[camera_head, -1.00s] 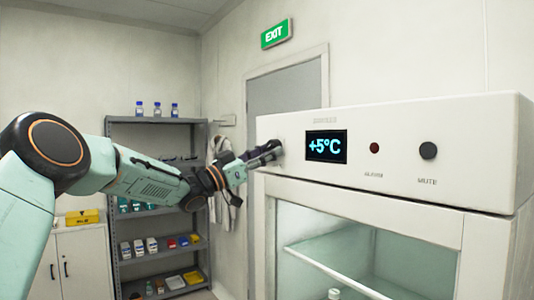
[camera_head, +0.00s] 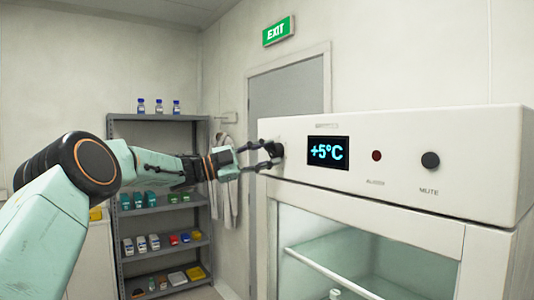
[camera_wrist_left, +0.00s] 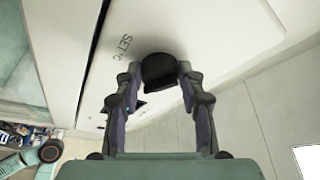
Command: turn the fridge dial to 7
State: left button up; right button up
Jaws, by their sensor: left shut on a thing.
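The fridge (camera_head: 410,207) has a white top panel with a lit display (camera_head: 328,152) reading +5°C. The black dial (camera_head: 276,150) is at the left end of that panel; in the left wrist view the dial (camera_wrist_left: 159,71) sits between my fingertips, beside the print "SET °C". My left gripper (camera_head: 271,155) is shut on the dial, and its fingers (camera_wrist_left: 159,82) show on both sides of it in the left wrist view. The dial's pointer and any numbers around it cannot be made out. My right gripper is not in view.
A red light (camera_head: 377,155) and a black mute knob (camera_head: 430,160) are on the panel to the right. A grey shelf rack (camera_head: 160,117) with bottles and boxes stands behind my left arm. A grey door (camera_head: 290,104) is behind the fridge.

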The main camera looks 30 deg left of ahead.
pick_arm(q)
jog(key=shift+m+g, duration=0.3)
jog(key=shift+m, duration=0.3)
jog(key=o, duration=1.2)
jog(key=shift+s+r, duration=0.1)
jog(key=shift+s, duration=0.1)
jog(key=shift+c, duration=0.2)
jog(key=shift+w, duration=0.1)
jog(key=v, duration=1.1)
jog(key=shift+s+a+f, duration=0.25)
jog(key=shift+s, duration=0.05)
